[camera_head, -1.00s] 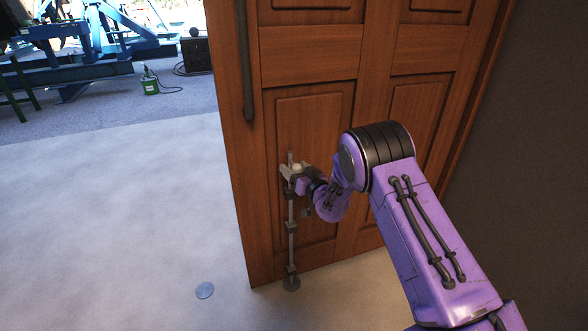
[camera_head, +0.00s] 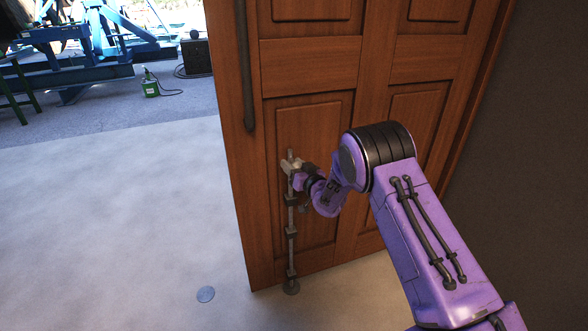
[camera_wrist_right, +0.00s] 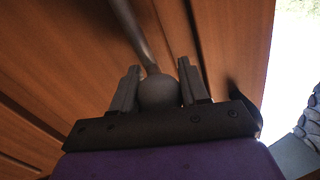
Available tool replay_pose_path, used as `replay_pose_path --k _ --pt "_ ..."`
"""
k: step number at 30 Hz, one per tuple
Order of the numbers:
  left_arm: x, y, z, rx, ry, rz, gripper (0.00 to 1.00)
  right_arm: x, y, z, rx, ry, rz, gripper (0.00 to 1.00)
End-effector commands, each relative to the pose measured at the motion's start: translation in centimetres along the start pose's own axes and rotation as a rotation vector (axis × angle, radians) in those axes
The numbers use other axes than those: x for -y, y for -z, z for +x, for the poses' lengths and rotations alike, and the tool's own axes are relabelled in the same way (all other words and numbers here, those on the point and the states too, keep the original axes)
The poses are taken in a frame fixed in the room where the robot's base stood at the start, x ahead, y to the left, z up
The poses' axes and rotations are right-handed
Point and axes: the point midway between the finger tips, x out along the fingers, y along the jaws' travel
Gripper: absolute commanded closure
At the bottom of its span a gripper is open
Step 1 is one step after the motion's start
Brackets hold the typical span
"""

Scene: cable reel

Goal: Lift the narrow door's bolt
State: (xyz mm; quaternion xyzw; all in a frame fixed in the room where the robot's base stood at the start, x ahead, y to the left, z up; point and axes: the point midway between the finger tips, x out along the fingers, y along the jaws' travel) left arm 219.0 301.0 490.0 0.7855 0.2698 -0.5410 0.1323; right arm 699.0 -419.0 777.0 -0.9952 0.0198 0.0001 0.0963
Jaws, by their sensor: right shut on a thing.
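The narrow wooden door (camera_head: 305,55) stands at the middle of the head view, with a dark vertical handle (camera_head: 244,70) near its left edge. The grey bolt (camera_head: 291,245) is an upright rod in brackets on the lower left part of the door, ending close to the floor. My right gripper (camera_head: 291,170) is at the top of the bolt. In the right wrist view its two fingers (camera_wrist_right: 158,88) stand on either side of the bolt's round knob (camera_wrist_right: 157,92) and are shut on it. The rod runs up from behind the knob. My left gripper is not in view.
The pale floor (camera_head: 110,210) on the left is clear. Blue machinery (camera_head: 105,45), a green can (camera_head: 150,84) and a dark box (camera_head: 196,56) stand farther back.

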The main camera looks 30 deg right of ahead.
Motion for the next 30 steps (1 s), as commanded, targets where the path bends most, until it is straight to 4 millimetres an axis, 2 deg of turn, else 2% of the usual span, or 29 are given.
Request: replay_pose_path --k 1,3,13,14,15,16,25,28,30 --pt "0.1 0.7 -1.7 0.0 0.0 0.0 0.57 0.5 2.4 0.1 -0.007 0.001 0.0 1.0" --pt "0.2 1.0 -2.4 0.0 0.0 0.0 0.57 0.7 3.5 0.1 -0.007 0.0 0.0 1.0" --pt "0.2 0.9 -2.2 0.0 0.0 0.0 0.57 0.7 3.7 0.1 -0.009 0.001 0.001 1.0" --pt "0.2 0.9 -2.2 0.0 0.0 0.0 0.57 0.7 3.7 0.1 -0.01 0.001 0.001 0.49" --pt "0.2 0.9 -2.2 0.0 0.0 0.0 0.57 0.7 3.7 0.1 -0.01 0.001 0.001 0.36" --pt "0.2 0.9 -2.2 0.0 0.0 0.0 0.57 0.7 3.7 0.1 -0.009 0.001 0.001 0.31" --pt "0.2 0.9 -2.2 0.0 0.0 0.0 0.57 0.7 3.5 -0.1 -0.005 0.001 0.001 0.31" --pt "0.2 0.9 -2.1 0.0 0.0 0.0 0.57 0.7 3.5 -1.3 -0.004 0.001 0.001 0.31" --pt "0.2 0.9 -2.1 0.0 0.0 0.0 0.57 0.7 3.5 -2.8 -0.004 0.0 0.002 0.31"
